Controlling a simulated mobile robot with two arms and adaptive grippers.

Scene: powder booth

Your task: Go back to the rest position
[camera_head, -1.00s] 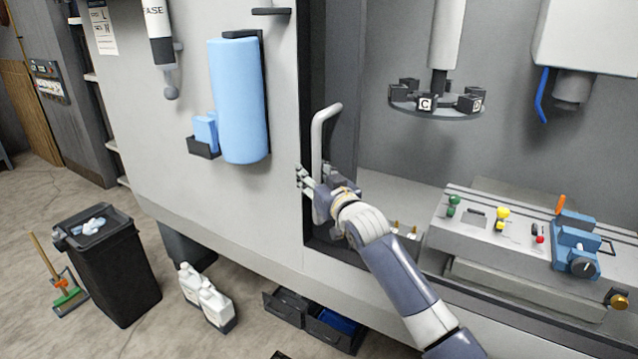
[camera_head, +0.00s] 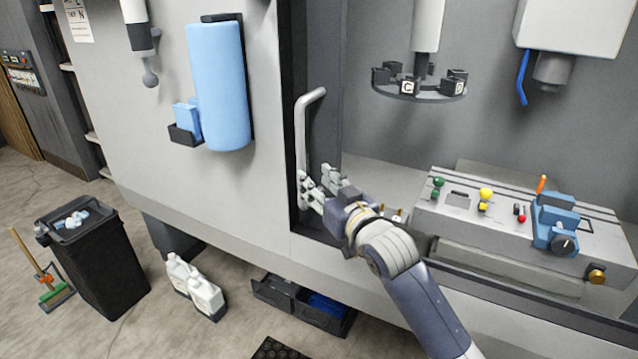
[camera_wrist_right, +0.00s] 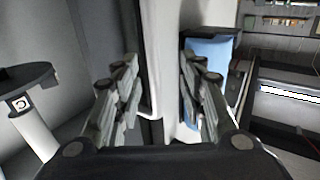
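My right gripper (camera_head: 318,188) is in front of the booth opening's left edge, near the lower end of the white vertical door handle (camera_head: 302,130). Its fingers stand apart with nothing between them. In the right wrist view the two fingers (camera_wrist_right: 162,100) are spread to either side, with the door edge and part of the handle (camera_wrist_right: 150,65) seen beyond the gap. Whether a finger touches the handle, I cannot tell. My left gripper is in neither view.
Inside the booth are a round carousel (camera_head: 420,90) with lettered blocks and a grey bench (camera_head: 460,225) with coloured knobs and a blue vise (camera_head: 555,225). A blue roll (camera_head: 218,88) hangs on the panel. A black bin (camera_head: 92,255), white bottles (camera_head: 195,288) and dark trays (camera_head: 305,303) stand below.

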